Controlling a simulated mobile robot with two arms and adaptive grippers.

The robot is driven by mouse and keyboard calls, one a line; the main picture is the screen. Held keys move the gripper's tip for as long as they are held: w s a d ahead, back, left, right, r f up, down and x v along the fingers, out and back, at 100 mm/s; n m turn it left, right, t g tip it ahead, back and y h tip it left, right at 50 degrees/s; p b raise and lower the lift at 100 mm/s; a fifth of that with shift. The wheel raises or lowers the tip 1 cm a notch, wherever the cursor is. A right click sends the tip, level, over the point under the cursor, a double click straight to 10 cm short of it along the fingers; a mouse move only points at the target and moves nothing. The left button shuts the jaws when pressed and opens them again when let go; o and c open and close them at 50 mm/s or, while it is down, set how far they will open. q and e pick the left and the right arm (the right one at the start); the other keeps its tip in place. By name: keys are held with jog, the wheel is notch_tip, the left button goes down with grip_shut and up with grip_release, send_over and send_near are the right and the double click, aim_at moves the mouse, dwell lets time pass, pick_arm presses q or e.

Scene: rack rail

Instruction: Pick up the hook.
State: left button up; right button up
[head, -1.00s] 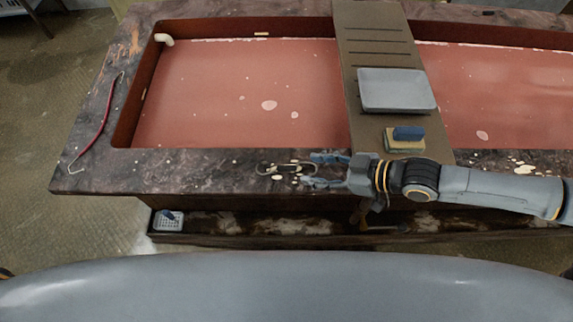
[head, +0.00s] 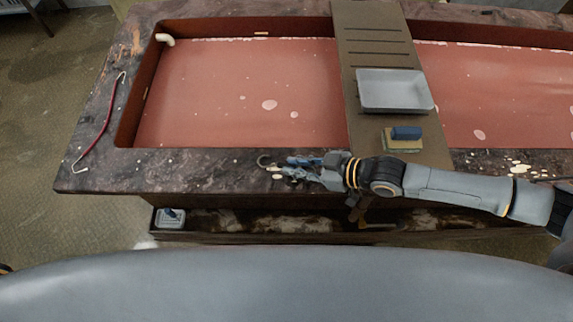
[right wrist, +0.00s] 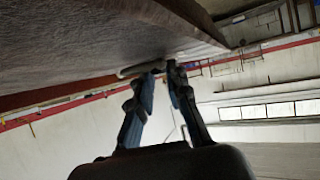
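The hook (head: 264,161) is a thin, dark metal, curved piece lying on the front ledge of the dark stone-like worktop. Its left curve shows in the head view; the rest is hidden by my right gripper. My right gripper (head: 288,167) reaches in from the right, low over the ledge. Its two blue-grey fingers are drawn close together around the hook's middle. In the right wrist view the fingertips (right wrist: 164,72) nearly meet, with part of the hook (right wrist: 130,71) sticking out to the left. The hook does not look lifted. My left gripper is not in view.
A brown slotted board (head: 368,50) crosses the red basin (head: 220,95), bearing a grey tray (head: 392,92) and a sponge with a blue block (head: 403,138). A small box (head: 170,221) sits on the lower shelf.

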grip_shut()
jog(key=shift+r, duration=0.35)
notch_tip(320, 180, up, 3)
jog(key=shift+f+b, duration=0.2)
jog(key=shift+b, duration=0.1)
jog(key=s+a+r+b, duration=0.3)
jog(key=s+a+r, duration=0.3)
jog(key=a+r, duration=0.3)
jog(key=a, duration=0.3)
jog(key=shift+s+a+r, duration=0.2)
jog(key=shift+a+r, duration=0.05)
jog(key=shift+r, duration=0.1)
